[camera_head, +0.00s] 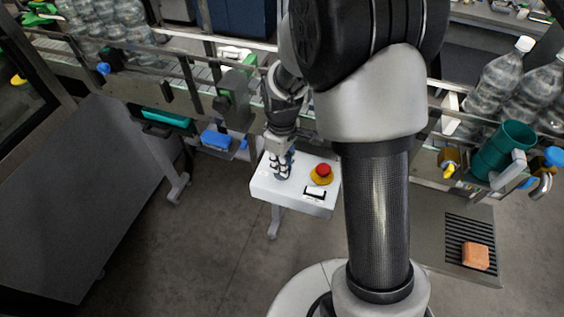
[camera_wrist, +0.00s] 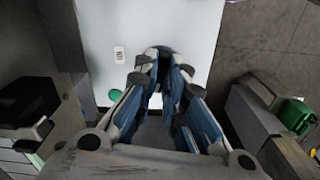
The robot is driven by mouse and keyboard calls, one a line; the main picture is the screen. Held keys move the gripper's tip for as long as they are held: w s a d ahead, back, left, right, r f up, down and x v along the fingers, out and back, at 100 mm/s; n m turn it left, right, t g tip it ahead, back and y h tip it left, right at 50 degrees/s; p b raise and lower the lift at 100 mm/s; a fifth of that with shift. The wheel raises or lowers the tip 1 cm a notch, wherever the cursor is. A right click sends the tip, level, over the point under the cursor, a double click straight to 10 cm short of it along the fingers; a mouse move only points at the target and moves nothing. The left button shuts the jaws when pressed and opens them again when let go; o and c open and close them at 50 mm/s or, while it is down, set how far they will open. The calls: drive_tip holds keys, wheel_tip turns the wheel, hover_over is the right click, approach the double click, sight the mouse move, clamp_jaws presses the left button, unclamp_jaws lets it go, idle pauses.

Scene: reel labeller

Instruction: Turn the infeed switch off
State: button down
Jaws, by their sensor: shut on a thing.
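The white control panel (camera_head: 264,190) stands in front of the conveyor; its pale face also fills the top of the wrist view (camera_wrist: 195,25). My gripper (camera_head: 281,171) reaches down to the left half of the panel. In the wrist view my gripper (camera_wrist: 166,62) has its blue-padded fingers drawn together at the tips against the panel face. They are closed on a small dark knob, which I take as the infeed switch; the fingers hide most of it, so its angle cannot be told. A green button (camera_wrist: 116,96) and a small label (camera_wrist: 118,54) show beside the fingers.
A red mushroom button on a yellow base (camera_head: 323,172) sits on the panel just right of my gripper. A conveyor with bottles (camera_head: 497,85) runs behind. A teal cup (camera_head: 503,148) is at the right. An orange block (camera_head: 475,256) lies lower right. Floor in front is clear.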

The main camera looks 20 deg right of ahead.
drive_tip(key=shift+n, duration=1.1)
drive_tip(key=c, duration=1.7)
unclamp_jaws()
drive_tip(key=shift+o, duration=0.2)
drive_tip(key=shift+r, duration=0.1)
wheel_tip(320, 180, up, 12)
